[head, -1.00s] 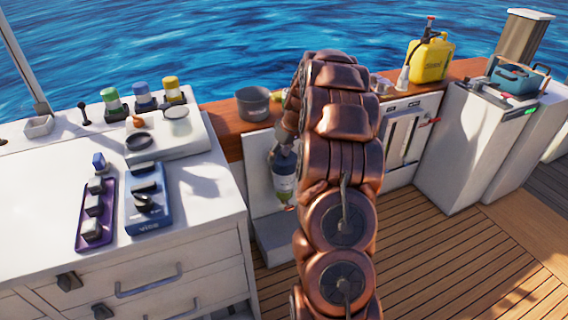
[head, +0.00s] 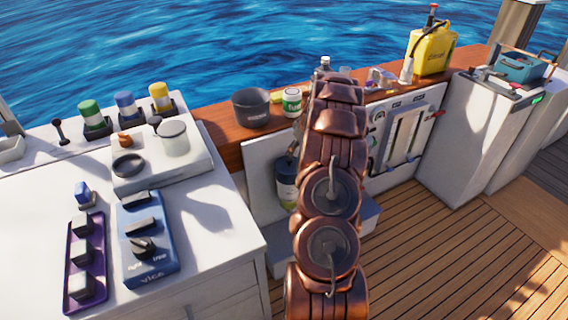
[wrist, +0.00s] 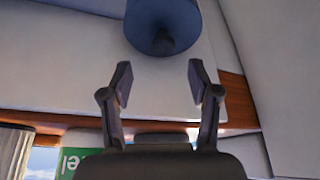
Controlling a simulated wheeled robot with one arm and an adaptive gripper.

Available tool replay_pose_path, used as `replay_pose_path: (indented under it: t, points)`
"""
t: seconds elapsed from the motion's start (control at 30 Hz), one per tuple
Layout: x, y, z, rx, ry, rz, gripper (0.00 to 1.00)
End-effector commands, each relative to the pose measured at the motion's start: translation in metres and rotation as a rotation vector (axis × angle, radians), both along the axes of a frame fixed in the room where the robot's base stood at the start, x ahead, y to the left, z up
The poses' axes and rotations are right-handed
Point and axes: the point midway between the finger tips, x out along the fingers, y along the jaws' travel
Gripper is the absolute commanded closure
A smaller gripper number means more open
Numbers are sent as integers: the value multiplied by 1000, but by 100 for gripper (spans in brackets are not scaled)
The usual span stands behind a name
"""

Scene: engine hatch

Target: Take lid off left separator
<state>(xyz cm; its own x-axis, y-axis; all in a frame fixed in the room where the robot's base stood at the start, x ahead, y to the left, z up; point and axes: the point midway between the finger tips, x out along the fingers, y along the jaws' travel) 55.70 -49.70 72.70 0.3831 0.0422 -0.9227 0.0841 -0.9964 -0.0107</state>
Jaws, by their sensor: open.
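A separator (head: 287,183), a small upright canister with a dark top and a pale label, hangs on the white panel below the wooden rail in the head view. My arm partly hides that panel, so I cannot tell whether a second separator is behind it. In the wrist view a blue rounded body (wrist: 160,18) with a dark round knob shows at the top centre; I cannot tell for sure whether it is the separator. My gripper (wrist: 160,82) is open and empty, its fingertips apart from the blue body. In the head view my arm hides the gripper.
A dark pot (head: 251,108) and a white-green jar (head: 292,102) stand on the wooden rail (head: 222,138). A yellow can (head: 432,52) stands farther right. The white counter (head: 205,215) with switch boxes is at left. Open deck (head: 420,240) lies at right.

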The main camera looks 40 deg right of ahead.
Motion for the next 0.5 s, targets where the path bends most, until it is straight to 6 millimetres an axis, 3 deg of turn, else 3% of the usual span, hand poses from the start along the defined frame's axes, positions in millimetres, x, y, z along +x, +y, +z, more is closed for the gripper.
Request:
replay_pose_path:
  t: [0.17, 0.5]
  points:
    - [3, 7, -9, -6, 3, 2, 39]
    - [10, 2, -31, -2, 6, -3, 39]
